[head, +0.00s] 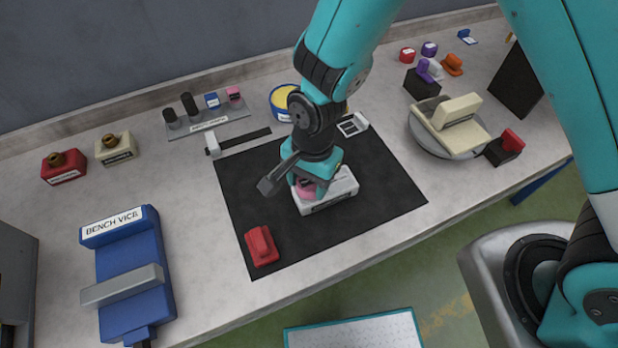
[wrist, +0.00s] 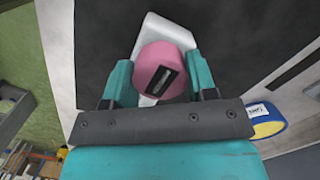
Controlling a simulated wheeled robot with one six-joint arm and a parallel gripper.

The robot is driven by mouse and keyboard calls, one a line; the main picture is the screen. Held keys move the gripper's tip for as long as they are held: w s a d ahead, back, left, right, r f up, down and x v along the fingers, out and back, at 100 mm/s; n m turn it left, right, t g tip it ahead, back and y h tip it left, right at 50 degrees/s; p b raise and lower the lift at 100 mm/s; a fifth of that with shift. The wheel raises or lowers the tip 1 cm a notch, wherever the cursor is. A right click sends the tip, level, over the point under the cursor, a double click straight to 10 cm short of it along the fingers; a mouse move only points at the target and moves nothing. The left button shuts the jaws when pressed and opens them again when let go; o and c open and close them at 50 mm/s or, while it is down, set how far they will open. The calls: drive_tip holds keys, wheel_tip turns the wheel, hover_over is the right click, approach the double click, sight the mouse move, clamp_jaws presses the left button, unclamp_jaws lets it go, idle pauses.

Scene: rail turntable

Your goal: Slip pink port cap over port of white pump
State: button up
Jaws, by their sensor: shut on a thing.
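The white pump (head: 338,195) sits on the black mat, right under my gripper; part of its white body (wrist: 165,28) also shows in the wrist view. The pink port cap (wrist: 163,72), round with a dark label, is between the fingers of my gripper (wrist: 160,88). In the head view the pink cap (head: 306,188) shows at the left end of the pump, partly covered by my gripper (head: 308,180). The gripper is shut on the cap. The cap overlaps the pump in both views; the port is hidden, so I cannot tell whether the cap is around it.
A red part (head: 261,246) lies on the black mat (head: 385,200) at front left. A blue bench vice (head: 130,275) stands at left. A yellow-topped blue tub (head: 283,100) is behind the arm. A turntable with a cream part (head: 455,125) stands at right. The mat's right side is clear.

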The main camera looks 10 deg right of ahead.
drive_tip(key=shift+f+b, duration=0.35)
drive_tip(key=shift+f, duration=0.15)
drive_tip(key=o, duration=1)
drive_tip(key=shift+c, duration=0.2)
wheel_tip(320, 180, up, 17)
drive_tip(key=w+d+b, duration=0.1)
drive_tip(key=w+b, duration=0.1)
drive_tip(key=s+d+r+n+y, duration=0.1)
drive_tip(key=s+d+r+n, duration=0.3)
drive_tip(key=s+n, duration=0.2)
drive_tip(key=s+d+r+n+t+y, duration=0.1)
drive_tip(key=s+d+r+n, duration=0.3)
drive_tip(key=n, duration=0.4)
drive_tip(key=shift+s+d+n+y, duration=0.45)
drive_tip(key=shift+s+y, duration=0.25)
drive_tip(key=shift+s, duration=0.4)
